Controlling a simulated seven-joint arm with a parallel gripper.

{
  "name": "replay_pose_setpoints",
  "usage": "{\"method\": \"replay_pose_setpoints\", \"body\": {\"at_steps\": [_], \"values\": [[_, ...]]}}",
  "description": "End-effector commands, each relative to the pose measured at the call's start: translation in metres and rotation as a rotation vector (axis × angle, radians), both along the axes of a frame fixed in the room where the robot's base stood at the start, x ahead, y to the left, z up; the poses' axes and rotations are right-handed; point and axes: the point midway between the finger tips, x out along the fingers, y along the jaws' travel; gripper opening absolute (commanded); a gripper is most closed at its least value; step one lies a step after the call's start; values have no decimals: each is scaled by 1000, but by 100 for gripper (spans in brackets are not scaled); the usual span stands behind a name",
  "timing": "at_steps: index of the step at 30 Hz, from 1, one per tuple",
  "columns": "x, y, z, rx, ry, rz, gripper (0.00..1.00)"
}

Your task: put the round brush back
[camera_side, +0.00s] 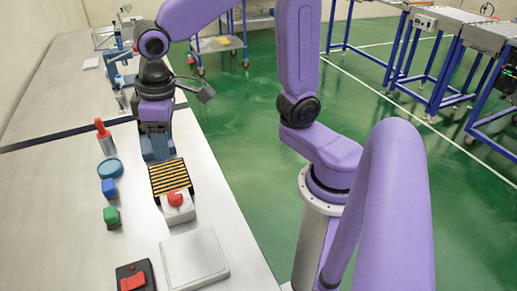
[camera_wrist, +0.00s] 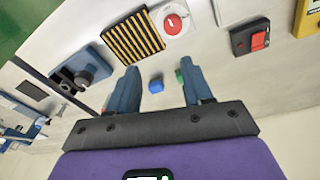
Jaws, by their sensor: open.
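I cannot pick out a round brush with certainty. A grey cylinder with a red top (camera_side: 103,138) stands upright on the table, left of the gripper. A low round blue piece (camera_side: 110,168) lies in front of it. Both are apart from my gripper in the side view.
A striped pad (camera_side: 171,176), a red button box (camera_side: 177,205), a grey plate (camera_side: 194,258) and a red switch (camera_side: 133,280) line the right and front. The table's left side is clear.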

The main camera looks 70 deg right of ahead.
Motion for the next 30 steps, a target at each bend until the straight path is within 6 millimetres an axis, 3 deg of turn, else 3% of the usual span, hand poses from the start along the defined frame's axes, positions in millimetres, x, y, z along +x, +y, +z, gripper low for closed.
{"method": "replay_pose_setpoints", "body": {"at_steps": [1, 6, 13, 19, 30], "values": [[-22, -7, -3, -1, 13, 65, 50], [-88, -31, -17, -7, 55, 292, 50], [-153, -65, -34, -12, 98, 528, 50], [-173, -77, -41, -14, 109, 605, 50], [-173, -77, -41, -15, 110, 608, 50]]}}
